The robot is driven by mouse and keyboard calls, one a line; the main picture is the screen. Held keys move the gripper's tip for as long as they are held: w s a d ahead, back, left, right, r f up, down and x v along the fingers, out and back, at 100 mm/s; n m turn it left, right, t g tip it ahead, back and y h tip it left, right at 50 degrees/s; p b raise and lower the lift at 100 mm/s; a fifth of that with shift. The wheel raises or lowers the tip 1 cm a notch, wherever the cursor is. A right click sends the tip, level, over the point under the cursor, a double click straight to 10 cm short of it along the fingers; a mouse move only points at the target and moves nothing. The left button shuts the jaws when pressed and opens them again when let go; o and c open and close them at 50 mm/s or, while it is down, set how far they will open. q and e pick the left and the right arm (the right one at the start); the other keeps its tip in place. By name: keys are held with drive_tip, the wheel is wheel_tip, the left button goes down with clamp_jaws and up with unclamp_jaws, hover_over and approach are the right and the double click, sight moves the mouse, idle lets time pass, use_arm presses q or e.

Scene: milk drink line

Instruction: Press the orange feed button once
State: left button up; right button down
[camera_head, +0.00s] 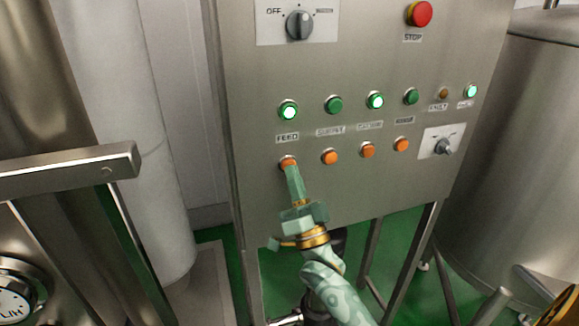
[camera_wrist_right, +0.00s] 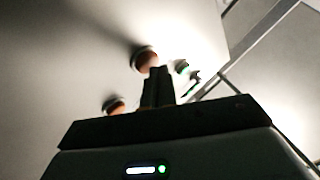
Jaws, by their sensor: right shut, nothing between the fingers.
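The orange feed button (camera_head: 288,161) is on the steel control panel, first in the lower row, under the label FEED. My right gripper (camera_head: 291,168) is shut and empty, with its fingertips at this button and covering its lower part. In the right wrist view an orange button (camera_wrist_right: 145,60) shows just beyond the shut fingers (camera_wrist_right: 158,72). I cannot tell whether the fingertips touch it or whether it is pushed in. My left gripper is not in view.
More orange buttons (camera_head: 330,157) sit to the right. Above is a row of green lamps, the feed one (camera_head: 288,111) lit. A red stop button (camera_head: 419,14) and selector knob (camera_head: 299,25) are higher. Steel tanks (camera_head: 520,150) stand on both sides.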

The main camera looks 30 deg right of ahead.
drive_tip(key=shift+w, duration=0.2)
idle(0.5)
drive_tip(key=shift+s+a+p, duration=0.15)
drive_tip(key=shift+s+p, duration=0.3)
drive_tip(key=shift+s, duration=0.4)
drive_tip(key=shift+s+a+p, duration=0.2)
drive_tip(key=shift+s+p, duration=0.15)
drive_tip(key=shift+s, duration=0.45)
drive_tip(key=shift+s+a+p, duration=0.2)
drive_tip(key=shift+s+p, duration=0.2)
drive_tip(key=shift+s, duration=0.4)
drive_tip(key=shift+s+a+p, duration=0.2)
drive_tip(key=shift+s+p, duration=0.15)
drive_tip(key=shift+s, duration=0.45)
